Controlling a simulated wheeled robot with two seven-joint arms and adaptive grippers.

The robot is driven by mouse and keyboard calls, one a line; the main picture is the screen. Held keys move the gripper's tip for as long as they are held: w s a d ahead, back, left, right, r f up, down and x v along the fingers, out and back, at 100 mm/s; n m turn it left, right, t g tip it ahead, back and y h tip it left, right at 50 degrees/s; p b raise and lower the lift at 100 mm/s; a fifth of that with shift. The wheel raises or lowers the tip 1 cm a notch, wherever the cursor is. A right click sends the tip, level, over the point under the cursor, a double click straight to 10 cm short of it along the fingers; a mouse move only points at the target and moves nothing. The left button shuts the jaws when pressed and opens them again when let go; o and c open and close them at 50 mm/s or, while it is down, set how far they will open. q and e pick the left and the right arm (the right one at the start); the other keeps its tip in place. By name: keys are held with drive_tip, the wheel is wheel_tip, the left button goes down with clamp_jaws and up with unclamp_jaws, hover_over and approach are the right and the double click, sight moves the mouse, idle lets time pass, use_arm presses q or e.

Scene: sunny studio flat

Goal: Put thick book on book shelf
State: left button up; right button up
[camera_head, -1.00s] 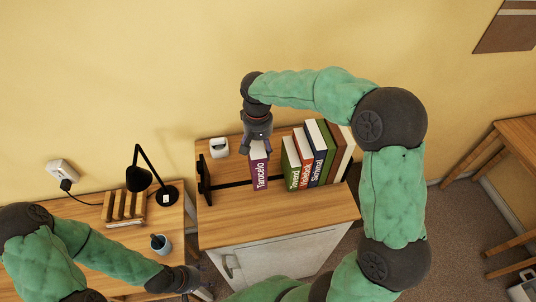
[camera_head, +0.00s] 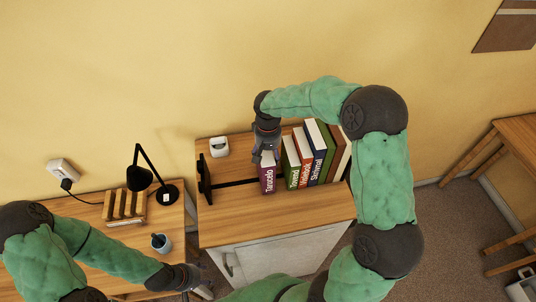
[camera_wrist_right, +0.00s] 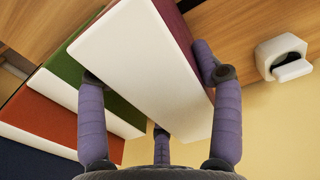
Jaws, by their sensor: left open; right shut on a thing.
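The thick book is purple with "Tanacelo" on its spine (camera_head: 268,180). It stands upright on the book shelf (camera_head: 228,183), a black-ended rack on the cabinet top, at the left of the row of books and close to the green one. My right gripper (camera_head: 267,156) is shut on the purple book from above. In the right wrist view its fingers (camera_wrist_right: 165,85) are on both sides of the book's white page block (camera_wrist_right: 150,60). My left gripper (camera_head: 196,278) is open and empty at the lower left, by the desk's edge.
Several books (camera_head: 315,155) stand to the right of the purple one. A small white device (camera_head: 219,147) sits at the cabinet's back left. A black lamp (camera_head: 140,175), a wooden rack (camera_head: 124,206) and a cup (camera_head: 160,242) are on the left desk. The cabinet's front top is clear.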

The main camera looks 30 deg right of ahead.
drive_tip(key=o, duration=1.7)
drive_tip(key=shift+f, duration=0.1)
wheel_tip(320, 180, up, 12)
drive_tip(key=shift+r+b, duration=0.15)
drive_tip(key=shift+b, duration=0.15)
